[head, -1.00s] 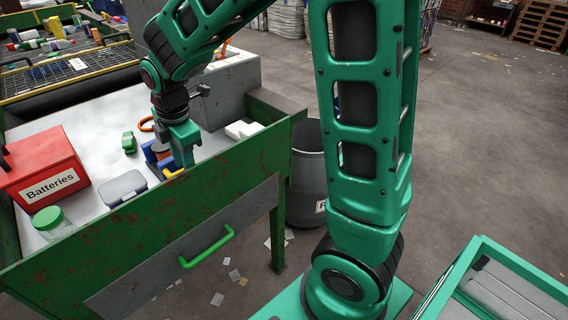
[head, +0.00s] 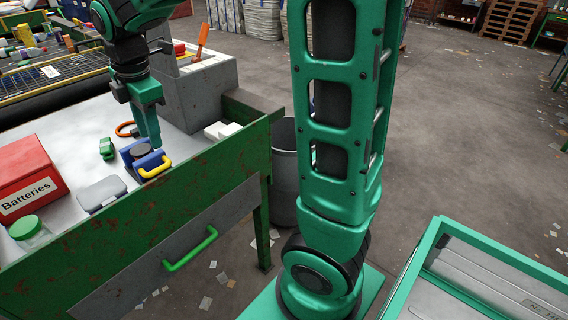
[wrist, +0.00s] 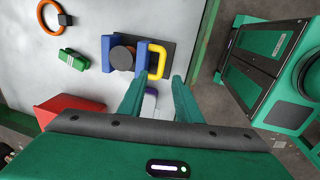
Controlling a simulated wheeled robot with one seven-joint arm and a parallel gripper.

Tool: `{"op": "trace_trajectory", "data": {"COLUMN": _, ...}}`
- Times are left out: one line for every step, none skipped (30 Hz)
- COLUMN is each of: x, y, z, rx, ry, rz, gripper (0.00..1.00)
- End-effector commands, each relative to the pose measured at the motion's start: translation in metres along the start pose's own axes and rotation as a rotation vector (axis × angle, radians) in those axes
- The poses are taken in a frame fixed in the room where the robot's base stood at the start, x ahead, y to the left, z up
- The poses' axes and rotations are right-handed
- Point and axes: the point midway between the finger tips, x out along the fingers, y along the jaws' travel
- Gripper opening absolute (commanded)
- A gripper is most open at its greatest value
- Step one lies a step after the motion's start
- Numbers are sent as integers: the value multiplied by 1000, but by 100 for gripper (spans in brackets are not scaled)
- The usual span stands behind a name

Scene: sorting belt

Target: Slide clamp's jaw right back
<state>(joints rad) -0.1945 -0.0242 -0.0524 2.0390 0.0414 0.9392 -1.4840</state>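The clamp is blue with a yellow handle and stands on the white worktop; in the head view its blue jaw (head: 152,160) and yellow handle (head: 155,168) show near the table's front edge. In the wrist view, a round brown-topped dark piece (wrist: 122,57) sits between its left blue jaw (wrist: 106,52) and right blue jaw (wrist: 142,56), on a dark base. The yellow handle (wrist: 158,62) joins the right jaw. My gripper (wrist: 160,78) is open and empty, its fingertips near the handle. In the head view my gripper (head: 153,146) partly hides the clamp.
A red Batteries box (head: 28,180), a green-lidded jar (head: 30,232), a grey case (head: 102,193), a green object (head: 106,148) and an orange ring (head: 126,129) lie left of the clamp. A raised green table edge (head: 190,165) runs in front. A grey bin (head: 284,170) stands right.

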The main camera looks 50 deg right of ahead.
Motion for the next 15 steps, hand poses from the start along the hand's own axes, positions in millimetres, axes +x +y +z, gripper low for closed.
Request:
{"op": "trace_trajectory", "data": {"x": -9, "y": 0, "z": 0, "rx": 0, "ry": 0, "rz": 2, "gripper": 31}}
{"op": "trace_trajectory", "data": {"x": -9, "y": -4, "z": 5, "rx": 27, "ry": -3, "rz": -2, "gripper": 31}}
{"op": "trace_trajectory", "data": {"x": -8, "y": -8, "z": 11, "rx": 68, "ry": -6, "rz": -5, "gripper": 31}}
{"op": "trace_trajectory", "data": {"x": -9, "y": -12, "z": 15, "rx": 97, "ry": -8, "rz": -7, "gripper": 31}}
{"op": "trace_trajectory", "data": {"x": -9, "y": -15, "z": 19, "rx": 124, "ry": -10, "rz": -10, "gripper": 31}}
{"op": "trace_trajectory", "data": {"x": -9, "y": -19, "z": 24, "rx": 161, "ry": -13, "rz": -12, "gripper": 31}}
{"op": "trace_trajectory", "data": {"x": -9, "y": -22, "z": 28, "rx": 189, "ry": -15, "rz": -14, "gripper": 31}}
{"op": "trace_trajectory", "data": {"x": -10, "y": -26, "z": 32, "rx": 217, "ry": -17, "rz": -15, "gripper": 31}}
{"op": "trace_trajectory", "data": {"x": -10, "y": -31, "z": 37, "rx": 255, "ry": -20, "rz": -18, "gripper": 31}}
{"op": "trace_trajectory", "data": {"x": -10, "y": -34, "z": 41, "rx": 283, "ry": -23, "rz": -20, "gripper": 31}}
{"op": "trace_trajectory", "data": {"x": -10, "y": -38, "z": 45, "rx": 312, "ry": -25, "rz": -22, "gripper": 31}}
{"op": "trace_trajectory", "data": {"x": -11, "y": -42, "z": 50, "rx": 350, "ry": -28, "rz": -24, "gripper": 31}}
{"op": "trace_trajectory", "data": {"x": -11, "y": -46, "z": 54, "rx": 378, "ry": -30, "rz": -26, "gripper": 31}}
{"op": "trace_trajectory", "data": {"x": -11, "y": -50, "z": 57, "rx": 408, "ry": -33, "rz": -28, "gripper": 31}}
{"op": "trace_trajectory", "data": {"x": -11, "y": -55, "z": 62, "rx": 446, "ry": -36, "rz": -30, "gripper": 31}}
